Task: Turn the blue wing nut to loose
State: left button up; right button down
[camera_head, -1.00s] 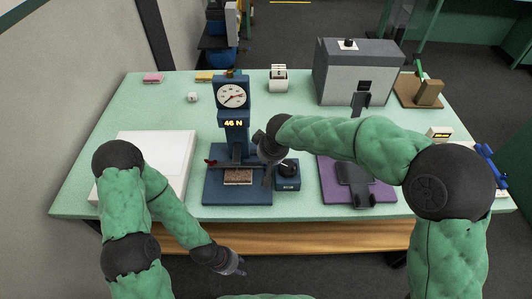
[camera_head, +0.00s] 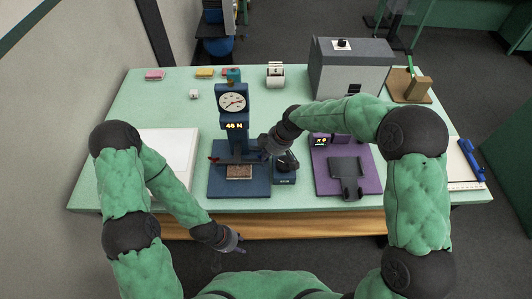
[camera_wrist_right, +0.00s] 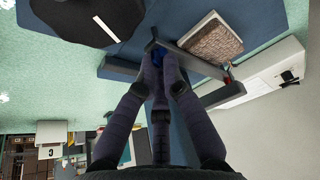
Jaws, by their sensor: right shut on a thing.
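The blue wing nut (camera_wrist_right: 158,57) shows in the right wrist view, between the fingertips of my right gripper (camera_wrist_right: 160,68). These fingers are shut on it, and they hide most of it. In the head view my right gripper (camera_head: 264,146) is at the right side of the blue gauge stand (camera_head: 235,190), and the wing nut is hidden there. The stand carries a round dial (camera_head: 232,102) and a lit force readout (camera_head: 234,126). My left gripper (camera_head: 235,242) hangs in front of the table's edge, apart from everything; its finger opening is too small to tell.
A brown textured sample (camera_head: 239,172) lies on the stand's base. A small dark blue box (camera_head: 286,177) stands right of it, then a purple plate (camera_head: 325,183) with a dark holder. A white panel (camera_head: 178,150) lies left. A grey box (camera_head: 345,75) stands behind.

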jog(key=shift+w+n+g+b, duration=0.15)
jog(key=shift+n+g+b, duration=0.35)
jog(key=shift+n, duration=0.9)
jog(key=c, duration=1.4)
grip_release()
jog(key=shift+o, duration=0.2)
jog(key=shift+r, duration=0.1)
jog(key=v, duration=1.1)
jog(key=shift+d+r, duration=0.25)
jog(key=shift+r, duration=0.1)
